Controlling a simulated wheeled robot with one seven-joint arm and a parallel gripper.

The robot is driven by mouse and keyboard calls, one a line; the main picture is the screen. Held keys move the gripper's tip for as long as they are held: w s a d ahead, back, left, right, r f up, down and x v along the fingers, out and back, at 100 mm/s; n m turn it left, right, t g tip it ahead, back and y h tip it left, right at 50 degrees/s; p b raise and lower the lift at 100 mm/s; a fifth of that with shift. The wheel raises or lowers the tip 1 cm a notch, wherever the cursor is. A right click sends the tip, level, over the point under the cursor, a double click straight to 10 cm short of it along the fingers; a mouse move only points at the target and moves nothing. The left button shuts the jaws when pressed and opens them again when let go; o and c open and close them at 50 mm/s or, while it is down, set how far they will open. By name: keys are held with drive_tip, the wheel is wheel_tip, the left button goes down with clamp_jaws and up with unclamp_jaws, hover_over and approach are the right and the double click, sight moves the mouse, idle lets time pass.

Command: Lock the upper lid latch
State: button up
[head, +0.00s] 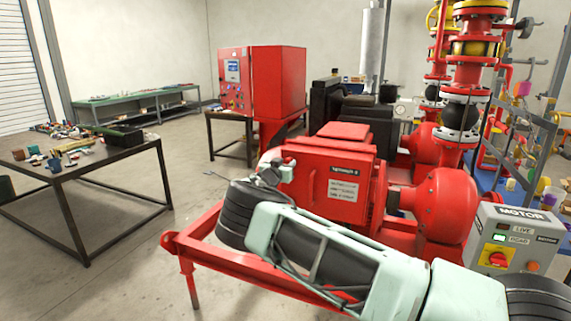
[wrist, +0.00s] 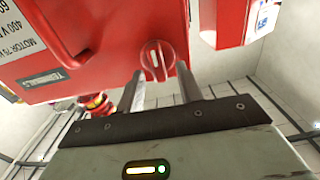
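The red terminal box (head: 312,172) stands on the pump skid, with white label plates on its front. In the wrist view the box (wrist: 105,50) fills the upper left. A round red latch knob (wrist: 156,60) with a pale bar mark sits at its edge, just beyond and between my fingertips. I cannot tell whether it is the upper latch. My gripper (wrist: 160,82) is open, one finger on each side of the knob; contact is unclear. In the head view my gripper (head: 272,168) is at the box's left side, and the latch cannot be made out.
My arm crosses in front of the box and the red skid frame (head: 250,275). A grey motor control box (head: 515,245) stands at the lower right. A table with loose parts (head: 90,160) is at the left. Another red part (wrist: 232,20) is at the upper right in the wrist view.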

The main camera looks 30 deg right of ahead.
clamp_jaws()
